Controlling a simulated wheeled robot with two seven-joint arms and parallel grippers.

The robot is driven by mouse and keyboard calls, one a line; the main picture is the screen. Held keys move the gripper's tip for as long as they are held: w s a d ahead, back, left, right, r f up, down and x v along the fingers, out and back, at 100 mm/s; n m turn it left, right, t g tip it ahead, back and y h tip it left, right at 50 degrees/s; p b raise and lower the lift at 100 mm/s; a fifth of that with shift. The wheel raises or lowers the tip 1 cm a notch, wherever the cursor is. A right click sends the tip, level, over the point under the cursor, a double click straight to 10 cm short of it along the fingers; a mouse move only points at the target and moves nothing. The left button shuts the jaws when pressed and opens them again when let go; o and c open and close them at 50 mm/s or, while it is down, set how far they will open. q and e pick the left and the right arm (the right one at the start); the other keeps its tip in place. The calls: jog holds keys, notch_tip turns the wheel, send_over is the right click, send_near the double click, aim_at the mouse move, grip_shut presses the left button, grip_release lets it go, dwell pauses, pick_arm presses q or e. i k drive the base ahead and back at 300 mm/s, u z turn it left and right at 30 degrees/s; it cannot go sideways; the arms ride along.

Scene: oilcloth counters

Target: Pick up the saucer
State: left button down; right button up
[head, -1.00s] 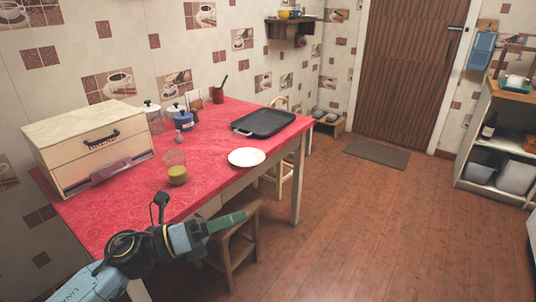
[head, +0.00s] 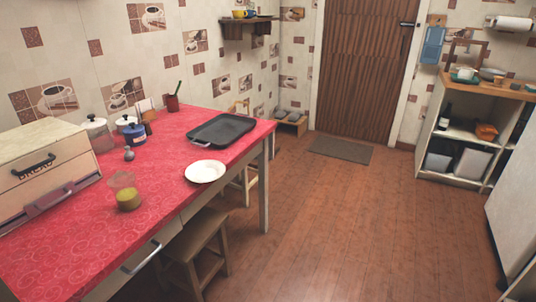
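A white saucer (head: 205,171) lies flat on the red oilcloth table (head: 160,205), near its right edge in the head view. It looks empty. A dark baking tray (head: 222,130) lies just behind it, and a glass with yellow-green contents (head: 127,192) stands to its left. Neither of my grippers shows in the head view now.
A bread box (head: 45,170) stands at the table's left, with pots, a blue canister (head: 134,134) and a dark red cup (head: 172,103) along the back. A stool (head: 198,245) stands at the table's front side. The wooden floor (head: 330,225) to the right is clear.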

aim_at(206, 170)
jog(key=z, duration=0.6)
jog(key=i, duration=1.3)
jog(key=u, duration=0.85)
jog(key=i, duration=0.8)
jog(key=u, duration=0.85)
